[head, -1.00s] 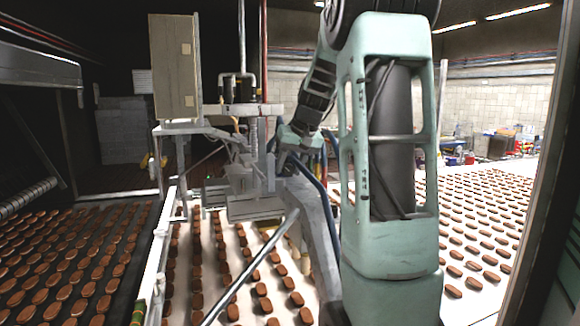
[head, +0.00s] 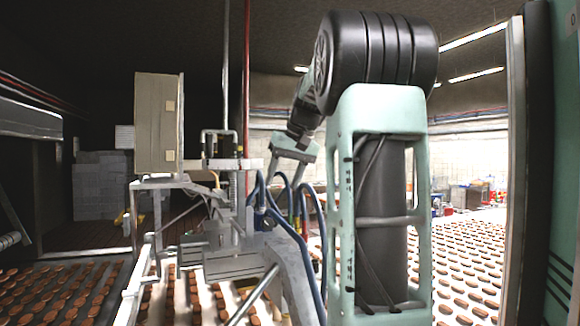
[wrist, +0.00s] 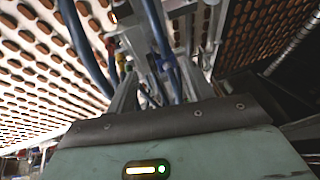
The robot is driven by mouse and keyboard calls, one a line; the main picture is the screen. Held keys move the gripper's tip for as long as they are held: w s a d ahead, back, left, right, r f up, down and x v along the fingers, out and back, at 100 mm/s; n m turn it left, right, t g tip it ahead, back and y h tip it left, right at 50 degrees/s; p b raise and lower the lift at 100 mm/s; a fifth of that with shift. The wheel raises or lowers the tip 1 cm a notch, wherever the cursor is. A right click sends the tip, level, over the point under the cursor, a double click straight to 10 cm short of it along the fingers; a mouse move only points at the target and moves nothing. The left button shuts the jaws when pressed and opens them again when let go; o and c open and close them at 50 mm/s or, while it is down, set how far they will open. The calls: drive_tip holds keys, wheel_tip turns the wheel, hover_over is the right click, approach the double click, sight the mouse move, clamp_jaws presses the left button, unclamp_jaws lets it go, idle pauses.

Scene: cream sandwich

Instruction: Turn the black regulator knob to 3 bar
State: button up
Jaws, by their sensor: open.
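My gripper (head: 289,180) points down beside the depositing machine (head: 232,255), near its blue hoses (head: 305,242). In the wrist view its two fingers (wrist: 158,82) are apart, with nothing seen held between them. Blue hoses (wrist: 88,50) pass beside and beyond the fingers, with metal fittings in the gap. I cannot make out the black regulator knob or a pressure scale in either view; they may be hidden behind the fingers, the hand or the hoses.
A grey cabinet (head: 156,122) stands on the machine frame at left. A slanted metal bar (head: 252,297) crosses in front. Conveyors with rows of brown biscuits (head: 462,275) run below and to the right. A doorway post (head: 515,160) is close on the right.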

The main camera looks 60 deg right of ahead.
drive_tip(key=v, duration=0.5)
idle(0.6)
